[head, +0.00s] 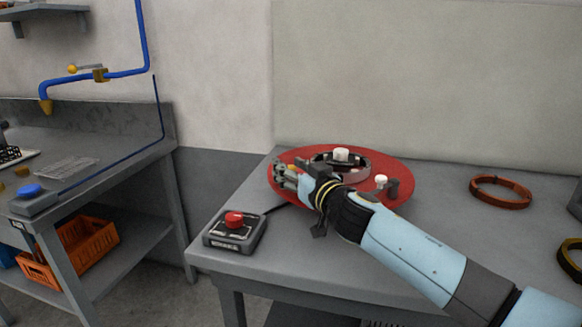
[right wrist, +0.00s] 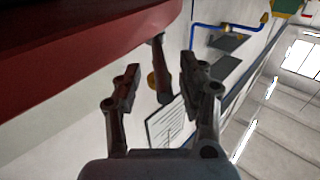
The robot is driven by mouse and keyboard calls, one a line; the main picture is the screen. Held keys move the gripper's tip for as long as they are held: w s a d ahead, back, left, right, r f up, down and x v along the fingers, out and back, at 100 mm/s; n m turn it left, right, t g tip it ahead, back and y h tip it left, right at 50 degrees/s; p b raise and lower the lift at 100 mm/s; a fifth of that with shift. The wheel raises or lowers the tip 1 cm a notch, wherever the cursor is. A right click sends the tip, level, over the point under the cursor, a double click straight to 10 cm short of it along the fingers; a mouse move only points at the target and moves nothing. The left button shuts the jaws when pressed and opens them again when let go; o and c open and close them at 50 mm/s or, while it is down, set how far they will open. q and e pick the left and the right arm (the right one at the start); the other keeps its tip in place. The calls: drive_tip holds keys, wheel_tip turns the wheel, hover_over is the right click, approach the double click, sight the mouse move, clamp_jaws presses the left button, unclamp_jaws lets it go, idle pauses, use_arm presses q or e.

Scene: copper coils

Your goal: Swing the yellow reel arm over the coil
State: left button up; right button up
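A red disc (head: 395,165) lies on the grey table, with a dark ring-shaped part (head: 362,163) and a white knob (head: 341,154) near its middle. A small orange-yellow bit (head: 292,169) shows at the disc's left side, behind my right gripper (head: 281,175); I cannot tell whether it is the reel arm. In the right wrist view the gripper's fingers are apart, beside the underside of the red disc (right wrist: 70,45). No coil is clearly visible on the disc. My left gripper is out of view.
A copper ring coil (head: 501,193) lies on the table to the right, and a darker one (head: 570,258) is at the right edge. A button box (head: 234,231) stands at the front left corner. A bench (head: 120,160) with a blue pipe (head: 125,73) is at left.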

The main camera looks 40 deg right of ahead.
drive_tip(key=c, duration=0.4)
clamp_jaws()
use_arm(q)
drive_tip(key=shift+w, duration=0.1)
use_arm(e)
drive_tip(key=shift+f, duration=0.1)
drive_tip(key=shift+d+n+y+p, duration=0.3)
drive_tip(key=shift+n+y+p, duration=0.35)
drive_tip(key=shift+y, duration=0.45)
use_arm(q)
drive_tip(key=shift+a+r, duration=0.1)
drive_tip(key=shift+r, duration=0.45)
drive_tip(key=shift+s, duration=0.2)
use_arm(e)
drive_tip(key=o, duration=0.5)
unclamp_jaws()
drive_tip(key=shift+o, duration=0.2)
